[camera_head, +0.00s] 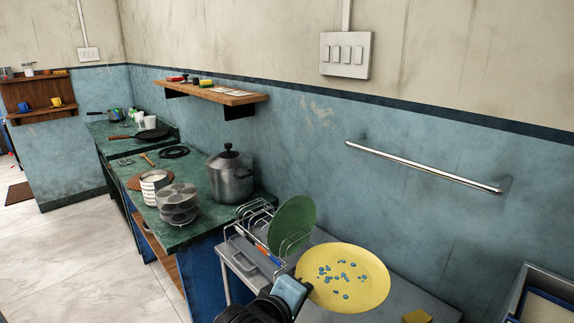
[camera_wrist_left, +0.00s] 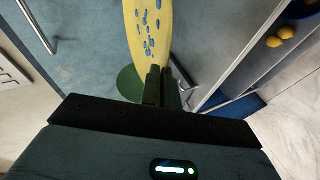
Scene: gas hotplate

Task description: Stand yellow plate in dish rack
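The yellow plate (camera_head: 362,267) with blue spots is in the air in front of the dish rack and to its right. It also shows in the left wrist view (camera_wrist_left: 136,28), seen at a steep angle. My left gripper (camera_wrist_left: 161,78) is shut on the plate's edge. In the head view my left gripper (camera_head: 295,290) is at the plate's left edge. The wire dish rack (camera_head: 244,219) stands on the grey counter, with a green plate (camera_head: 292,222) upright in it. The yellow plate hides part of the counter and perhaps the rack's near right end. My right gripper is not in view.
A towel bar (camera_head: 420,165) is on the wall. A yellow sponge (camera_head: 417,316) and a grey bin (camera_head: 548,276) are at the right.

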